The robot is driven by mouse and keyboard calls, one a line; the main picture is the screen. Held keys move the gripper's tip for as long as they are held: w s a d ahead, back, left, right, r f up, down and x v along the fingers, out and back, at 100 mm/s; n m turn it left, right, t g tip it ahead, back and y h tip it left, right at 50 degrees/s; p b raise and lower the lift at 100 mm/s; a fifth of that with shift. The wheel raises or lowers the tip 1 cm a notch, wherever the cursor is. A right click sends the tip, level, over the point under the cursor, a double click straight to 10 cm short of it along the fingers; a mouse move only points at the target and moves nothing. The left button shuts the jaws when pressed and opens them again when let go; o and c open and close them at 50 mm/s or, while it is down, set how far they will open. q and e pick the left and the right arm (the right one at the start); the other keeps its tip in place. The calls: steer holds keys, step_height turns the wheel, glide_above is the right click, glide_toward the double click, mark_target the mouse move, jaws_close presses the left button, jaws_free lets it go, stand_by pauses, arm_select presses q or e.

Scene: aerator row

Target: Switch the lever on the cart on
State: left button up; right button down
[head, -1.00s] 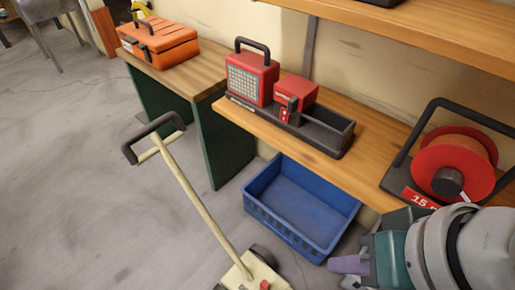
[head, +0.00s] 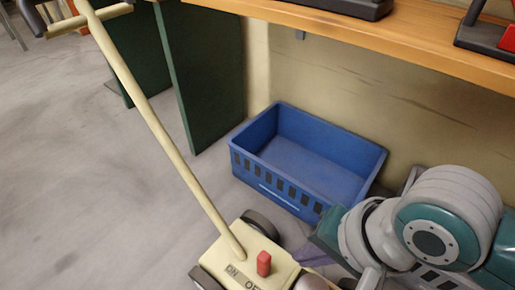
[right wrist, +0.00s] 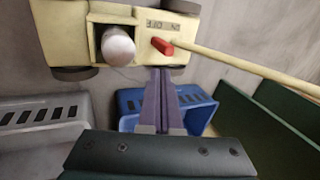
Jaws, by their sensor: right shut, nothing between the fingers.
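The cart (head: 232,252) is a cream wheeled unit with a long slanting handle, low in the head view; it also shows at the top of the right wrist view (right wrist: 75,35). Its red lever (head: 263,263) stands up from the top plate, beside the ON and OFF lettering and closer to OFF. The lever also shows in the right wrist view (right wrist: 162,46). My right gripper (right wrist: 162,72) has its purple fingers together and empty, tips close to the cart's edge just below the lever in that view. Whether they touch the cart is unclear. My left gripper is out of view.
A blue crate (head: 245,172) stands on the floor behind the cart, under a wooden shelf (head: 400,45). A grey crate (right wrist: 40,125) shows in the right wrist view.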

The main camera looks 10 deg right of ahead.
mark_target(264, 265)
arm_select(q)
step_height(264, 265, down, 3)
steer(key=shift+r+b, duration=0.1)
steer(key=shift+b, duration=0.6)
arm_select(e)
steer(key=f, duration=0.3)
steer(key=shift+w+d+f+m, duration=0.1)
steer(key=shift+w+f+m, duration=0.1)
steer(key=shift+m, duration=0.1)
arm_select(q)
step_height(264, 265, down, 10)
steer(key=b, duration=1)
arm_select(e)
steer(key=x, duration=1)
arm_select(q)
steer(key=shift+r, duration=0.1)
